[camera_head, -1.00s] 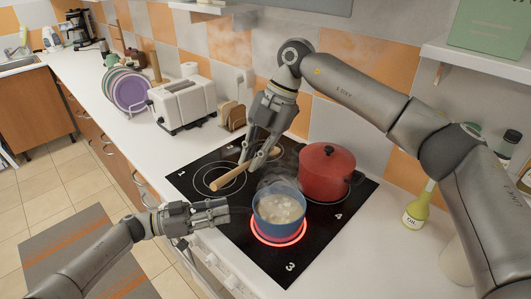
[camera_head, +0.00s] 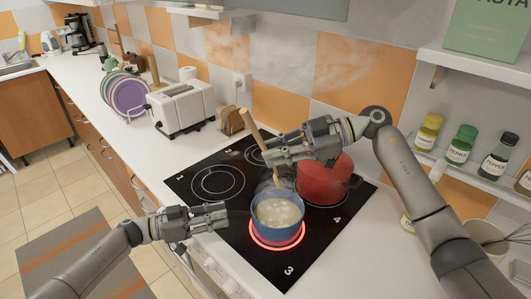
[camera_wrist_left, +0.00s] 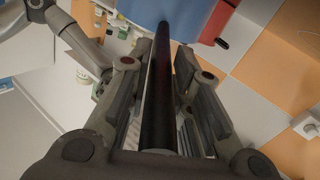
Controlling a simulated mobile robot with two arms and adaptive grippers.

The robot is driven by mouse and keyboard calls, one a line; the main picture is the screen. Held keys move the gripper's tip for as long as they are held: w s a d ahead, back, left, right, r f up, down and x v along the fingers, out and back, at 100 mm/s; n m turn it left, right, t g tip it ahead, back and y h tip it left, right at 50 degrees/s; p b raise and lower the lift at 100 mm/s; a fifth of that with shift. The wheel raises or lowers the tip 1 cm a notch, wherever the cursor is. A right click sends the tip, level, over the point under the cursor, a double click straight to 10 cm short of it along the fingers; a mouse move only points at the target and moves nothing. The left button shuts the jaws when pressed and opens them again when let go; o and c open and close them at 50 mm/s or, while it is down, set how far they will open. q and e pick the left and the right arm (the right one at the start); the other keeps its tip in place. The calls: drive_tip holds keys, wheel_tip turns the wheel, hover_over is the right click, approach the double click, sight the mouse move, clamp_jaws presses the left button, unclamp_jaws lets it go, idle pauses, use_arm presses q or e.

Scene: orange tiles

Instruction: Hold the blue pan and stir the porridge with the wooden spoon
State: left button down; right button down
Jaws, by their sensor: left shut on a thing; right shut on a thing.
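The blue pan (camera_head: 277,231) with pale porridge (camera_head: 278,211) stands on the glowing front burner of the hob. My left gripper (camera_head: 222,214) is at the pan's left and shut on its handle; the dark handle (camera_wrist_left: 160,85) runs between the fingers in the left wrist view. My right gripper (camera_head: 270,155) is above and behind the pan, shut on the wooden spoon (camera_head: 252,126). The spoon stands steeply, its upper end leaning left. Its lower end points down at the pan's far rim; the gripper hides the middle, and I cannot tell whether the tip touches the porridge.
A red pot (camera_head: 325,182) stands on the hob right behind the blue pan, partly behind my right gripper. A toaster (camera_head: 181,107) and a plate rack are at the back left. Spice jars (camera_head: 461,144) stand on a shelf at the right. The left of the hob is clear.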

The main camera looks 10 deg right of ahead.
wheel_tip(320, 180, down, 13)
idle(1.6)
idle(0.4)
